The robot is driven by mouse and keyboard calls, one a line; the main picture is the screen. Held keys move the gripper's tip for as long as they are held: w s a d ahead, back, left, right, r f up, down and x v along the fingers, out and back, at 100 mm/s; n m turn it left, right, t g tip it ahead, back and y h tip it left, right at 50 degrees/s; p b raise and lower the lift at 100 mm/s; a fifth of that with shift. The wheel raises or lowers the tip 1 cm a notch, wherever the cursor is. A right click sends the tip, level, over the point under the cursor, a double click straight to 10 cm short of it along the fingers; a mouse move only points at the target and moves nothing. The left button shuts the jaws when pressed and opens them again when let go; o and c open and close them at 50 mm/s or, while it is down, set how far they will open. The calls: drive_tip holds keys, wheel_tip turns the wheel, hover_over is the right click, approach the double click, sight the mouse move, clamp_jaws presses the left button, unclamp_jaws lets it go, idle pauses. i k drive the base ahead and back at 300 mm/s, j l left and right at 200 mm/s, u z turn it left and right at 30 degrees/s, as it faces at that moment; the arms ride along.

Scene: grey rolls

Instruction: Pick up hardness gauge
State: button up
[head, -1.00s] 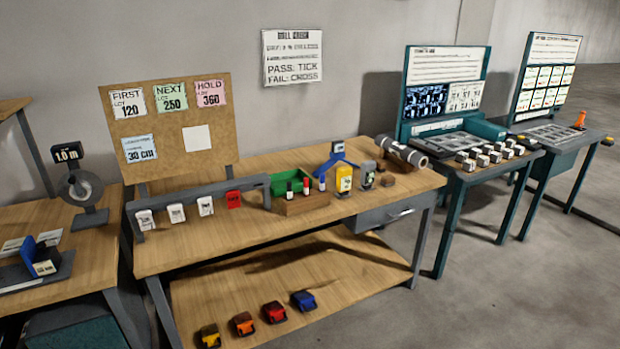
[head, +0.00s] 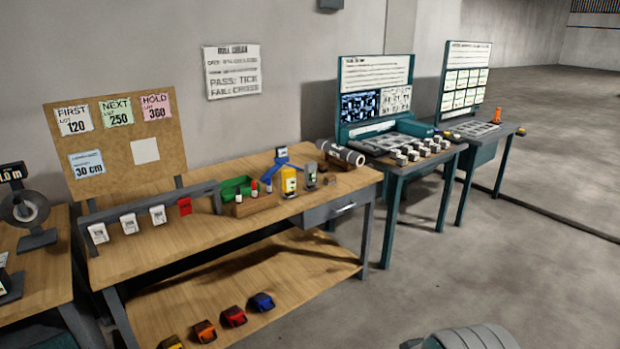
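A yellow hand-sized device (head: 289,181) with a pale face stands upright on the wooden bench, right of a small wooden box. A smaller grey device (head: 310,175) with a dark marking stands just to its right. Either may be the hardness gauge; no readable label tells which. My gripper's fingers are not in view. A rounded grey part at the bottom right edge appears to be part of my own arm, well apart from the bench.
The bench (head: 150,258) also holds a wooden box (head: 257,205), green bin (head: 236,187), blue stand (head: 281,158) and grey roll (head: 342,153).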

sight(311, 169)
drive_tip(key=z, duration=3.55)
drive_tip(key=u, duration=3.55)
drive_tip(key=i+l+u, duration=0.15)
drive_tip(key=i, duration=0.25)
drive_tip(key=i+l+u, duration=0.1)
drive_tip(key=i+l, duration=0.15)
drive_tip(key=i, duration=0.15)
drive_tip(key=i+l+u, duration=0.15)
drive_tip(key=i, duration=0.25)
drive_tip(key=l, duration=0.1)
